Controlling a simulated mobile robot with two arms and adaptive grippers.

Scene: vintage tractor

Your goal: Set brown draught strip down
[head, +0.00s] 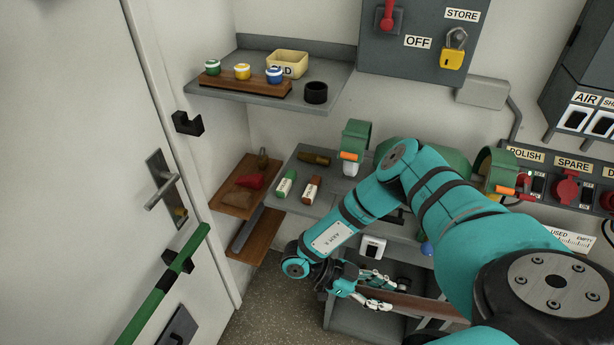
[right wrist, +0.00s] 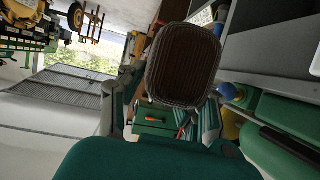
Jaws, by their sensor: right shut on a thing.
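My right gripper (head: 384,293) is low in the head view, in front of the grey lower unit under the shelf. It is shut on the brown draught strip (head: 428,305), which runs from the fingers to the right, roughly level. The strip's far end is hidden behind my arm. In the right wrist view a brown, ribbed face (right wrist: 185,65) fills the upper middle close to the camera and looks like the held strip. I cannot tell whether the strip touches the unit below. My left gripper is not in view.
A grey shelf (head: 318,211) above carries green and brown-red labelled pieces. A wooden ledge (head: 238,203) with a red item is at the left, with another wooden board (head: 264,237) below. The grey lower unit (head: 345,318) is close. A door (head: 90,150) stands left; floor (head: 270,300) is clear.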

